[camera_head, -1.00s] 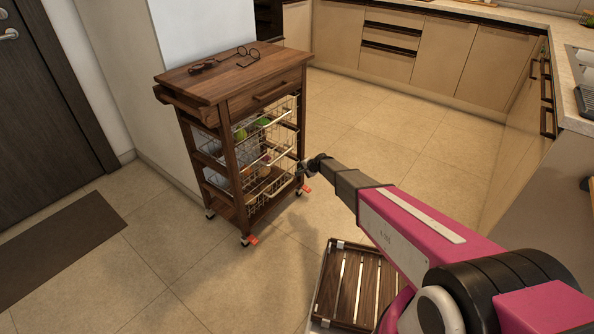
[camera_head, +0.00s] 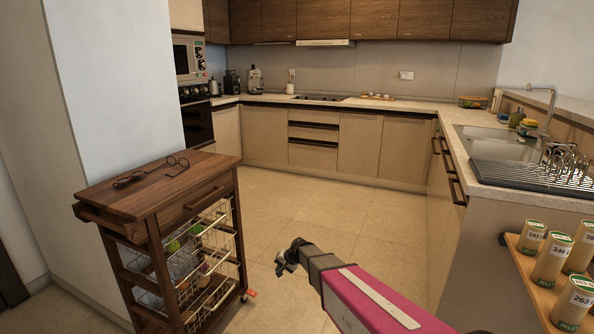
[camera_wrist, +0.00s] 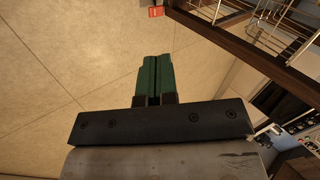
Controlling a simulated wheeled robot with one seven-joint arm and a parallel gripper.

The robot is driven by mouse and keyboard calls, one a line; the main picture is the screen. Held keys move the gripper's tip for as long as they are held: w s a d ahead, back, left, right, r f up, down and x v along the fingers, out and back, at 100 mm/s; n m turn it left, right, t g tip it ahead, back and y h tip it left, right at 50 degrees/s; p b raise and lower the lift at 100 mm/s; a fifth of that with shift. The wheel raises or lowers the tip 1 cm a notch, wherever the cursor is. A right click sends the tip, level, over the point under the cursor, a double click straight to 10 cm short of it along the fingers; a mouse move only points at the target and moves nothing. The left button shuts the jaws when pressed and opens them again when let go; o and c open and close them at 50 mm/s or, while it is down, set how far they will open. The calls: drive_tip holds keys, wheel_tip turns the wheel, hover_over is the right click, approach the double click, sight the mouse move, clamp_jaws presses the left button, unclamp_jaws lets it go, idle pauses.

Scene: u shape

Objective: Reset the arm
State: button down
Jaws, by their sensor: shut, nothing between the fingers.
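My gripper (camera_head: 284,262) is at the end of my pink and grey arm, in the lower middle of the head view. It is over open floor, to the right of the wooden cart (camera_head: 160,172). In the wrist view my gripper's two green fingers (camera_wrist: 154,62) lie side by side, shut with nothing between them. The tiled floor shows beyond them. Part of the cart with its wire basket (camera_wrist: 262,25) shows at the upper right of the wrist view.
Two pairs of glasses (camera_head: 176,165) lie on the cart top. Its wire baskets hold produce. A wooden shelf (camera_head: 527,262) with several labelled jars stands at the right, near the sink counter (camera_head: 470,170). The floor (camera_head: 330,215) between cart and cabinets is clear.

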drive_tip(key=s+d+r+g+h, duration=0.1)
drive_tip(key=s+d+r, duration=0.3)
drive_tip(key=s+d, duration=0.4)
drive_tip(key=s+d+r+n+h, duration=0.1)
drive_tip(key=s+d+r+h, duration=0.2)
drive_tip(key=d, duration=0.7)
drive_tip(key=s+d+r+n+g+h, duration=0.1)
drive_tip(key=s+d+r+h, duration=0.1)
drive_tip(key=s+d+r, duration=0.4)
drive_tip(key=s+d, duration=0.4)
drive_tip(key=s, duration=0.2)
drive_tip(key=shift+s+r+g+h, duration=0.3)
drive_tip(key=shift+h, duration=0.1)
